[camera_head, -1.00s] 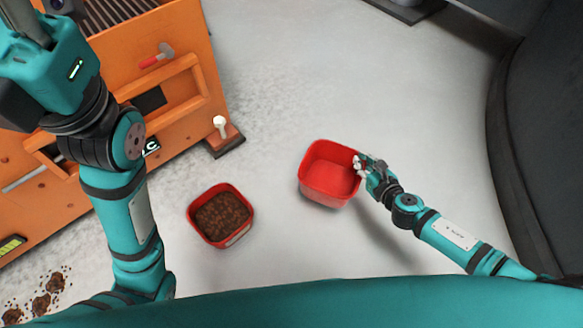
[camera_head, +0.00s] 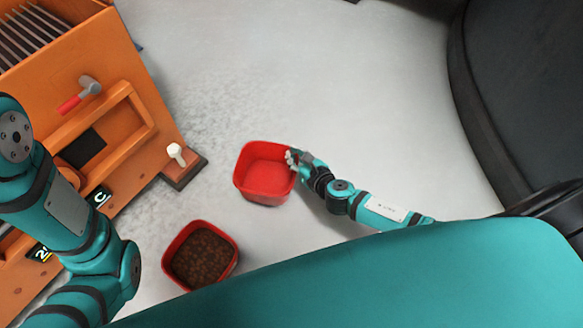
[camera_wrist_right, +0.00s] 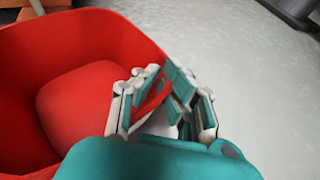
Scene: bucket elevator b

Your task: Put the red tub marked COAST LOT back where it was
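An empty red tub (camera_head: 265,180) is held at its right rim by my right gripper (camera_head: 293,160) in the head view. In the right wrist view the fingers (camera_wrist_right: 160,103) are closed around the rim of this red tub (camera_wrist_right: 80,105), one side inside and one outside. I cannot tell whether its base touches the floor. A second red tub (camera_head: 233,262), filled with brown granules, stands on the floor in front and to the left. No COAST LOT marking is readable on either tub. My left arm shows at the left, but its gripper is out of view.
An orange machine (camera_head: 120,150) with a handle frame stands at the left. A red-handled hammer-like lever (camera_head: 80,93) and a white-topped peg (camera_head: 176,153) are on it. A dark curved body (camera_head: 530,90) fills the right.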

